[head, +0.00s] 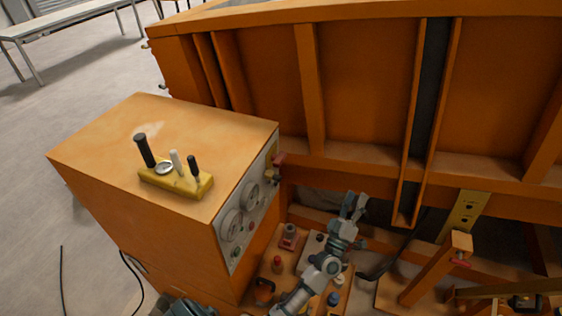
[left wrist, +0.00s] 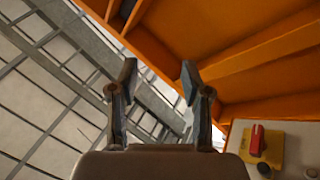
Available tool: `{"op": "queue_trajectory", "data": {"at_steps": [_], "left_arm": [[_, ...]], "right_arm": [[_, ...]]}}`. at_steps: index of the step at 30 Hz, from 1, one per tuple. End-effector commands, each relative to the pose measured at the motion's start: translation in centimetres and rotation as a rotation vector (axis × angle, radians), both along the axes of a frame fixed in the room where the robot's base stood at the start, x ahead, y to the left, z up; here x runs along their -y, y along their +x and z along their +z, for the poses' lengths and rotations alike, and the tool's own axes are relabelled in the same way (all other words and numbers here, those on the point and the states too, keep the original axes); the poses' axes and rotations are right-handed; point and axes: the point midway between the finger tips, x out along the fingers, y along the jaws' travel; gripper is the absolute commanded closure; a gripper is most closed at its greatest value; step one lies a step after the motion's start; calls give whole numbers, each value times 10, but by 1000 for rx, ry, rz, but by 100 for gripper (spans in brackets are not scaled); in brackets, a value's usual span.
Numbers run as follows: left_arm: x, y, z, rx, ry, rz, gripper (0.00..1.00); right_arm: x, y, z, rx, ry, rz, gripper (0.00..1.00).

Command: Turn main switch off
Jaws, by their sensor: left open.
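The main switch looks to be the red handle (head: 279,159) on a yellow plate at the upper far edge of the grey gauge panel, on the side of the orange control box. The red handle also shows upright on its yellow plate in the left wrist view (left wrist: 257,140), at lower right. My left gripper (head: 355,203) is open and empty, to the right of the panel and lower in the picture than the switch. Its two fingers (left wrist: 158,82) are spread apart and touch nothing in the left wrist view. My right gripper is not clearly in view.
The orange control box (head: 105,190) has a yellow lever block (head: 180,182) on top and round gauges (head: 231,223) on its panel. The orange sandbed wall (head: 365,80) rises behind. A yellow bracket (head: 465,212) stands at right.

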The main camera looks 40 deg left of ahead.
Motion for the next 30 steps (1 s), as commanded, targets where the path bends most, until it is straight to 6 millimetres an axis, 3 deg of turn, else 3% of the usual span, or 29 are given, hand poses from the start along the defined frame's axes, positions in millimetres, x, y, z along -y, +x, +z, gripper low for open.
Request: {"op": "queue_trajectory", "data": {"at_steps": [1, 4, 9, 15, 22, 30], "left_arm": [[-20, 8, 19, 80, -102, 88, 52], [-63, 11, 36, 201, -318, 292, 52], [-111, 3, 29, 286, -648, 639, 52], [-119, -12, 6, 266, -876, 921, 52], [-125, -18, -2, 246, -939, 1017, 52], [-180, -14, 1, 251, -934, 1018, 52]], "right_arm": [[3, 0, 0, 0, -3, 1, 100], [7, 0, 0, 0, -8, 1, 100], [13, 0, 1, -1, -16, 1, 100], [14, 0, 1, 0, -17, 0, 100], [11, 1, 4, 1, -13, -1, 100], [7, 2, 18, 3, -8, -2, 100]]}}
